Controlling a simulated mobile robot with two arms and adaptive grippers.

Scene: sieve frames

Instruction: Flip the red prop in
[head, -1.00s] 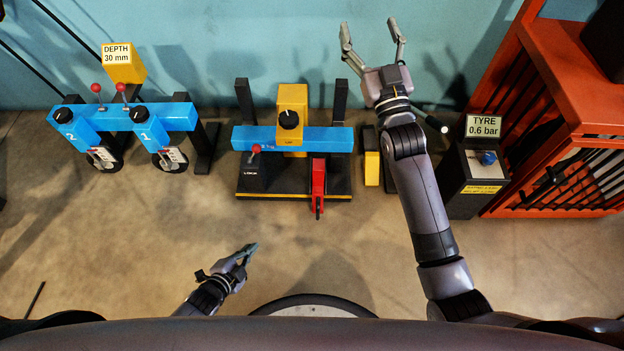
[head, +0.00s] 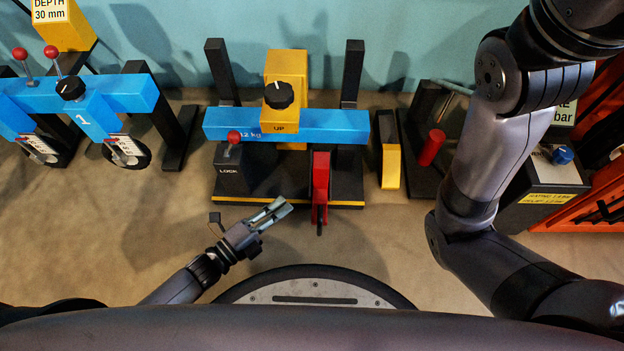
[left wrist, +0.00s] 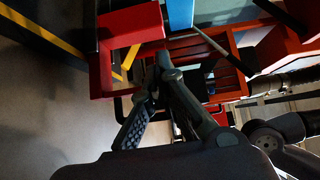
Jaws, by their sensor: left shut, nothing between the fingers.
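The red prop (head: 320,186) stands upright at the front right of the black frame base, below the blue beam (head: 335,126). It has a dark tip at its lower end. A red part, likely the prop, also shows close up in the left wrist view (left wrist: 130,25). My left gripper (head: 280,208) is shut and empty, low and just left of the prop, with a visible gap between them. Its closed fingers also show in the left wrist view (left wrist: 163,68). My right arm crosses the right side, and its gripper is out of the picture.
A red-knobbed LOCK lever (head: 233,139) and a yellow block with a black knob (head: 278,95) sit left of the prop. A yellow-and-black block (head: 390,165) and a red cylinder (head: 431,148) stand to its right. Floor in front is clear.

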